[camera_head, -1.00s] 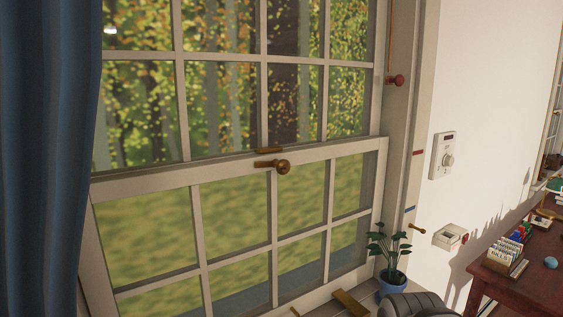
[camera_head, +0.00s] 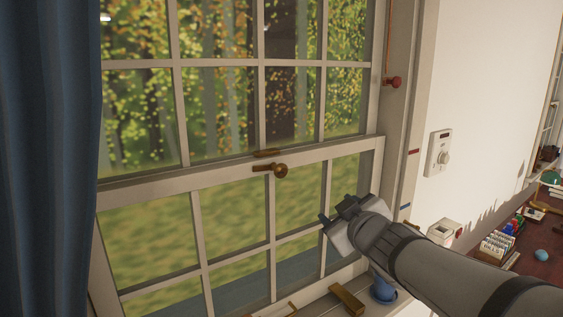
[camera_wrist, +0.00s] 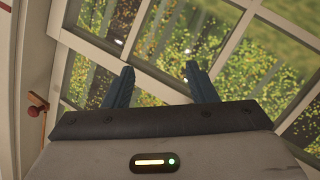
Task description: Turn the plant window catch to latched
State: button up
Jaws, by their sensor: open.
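The brass window catch (camera_head: 272,170) is on the top rail of the lower sash. It has a round knob, and its lever points left, roughly along the rail. A small brass piece (camera_head: 267,153) sits just above it, apart from the lever. My gripper (camera_head: 330,220) is in front of the lower panes, below and to the right of the catch, not touching it. In the wrist view my gripper's two dark fingers (camera_wrist: 160,78) stand apart with nothing between them. I cannot make out the catch in that view.
A blue curtain (camera_head: 50,150) hangs at the left. A red knob (camera_head: 393,82) on a cord is on the right frame, also in the wrist view (camera_wrist: 36,104). A blue pot (camera_head: 384,292) is partly behind my arm. A wall dial (camera_head: 440,153) and cluttered desk (camera_head: 535,235) are right.

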aim_at(283, 172)
jog(key=a+r+n+y, duration=0.6)
jog(key=a, duration=0.1)
jog(key=x, duration=0.3)
jog(key=p+x, duration=0.1)
jog(key=x, duration=0.3)
jog(key=shift+s+a+r, duration=0.1)
jog(key=shift+a, duration=0.35)
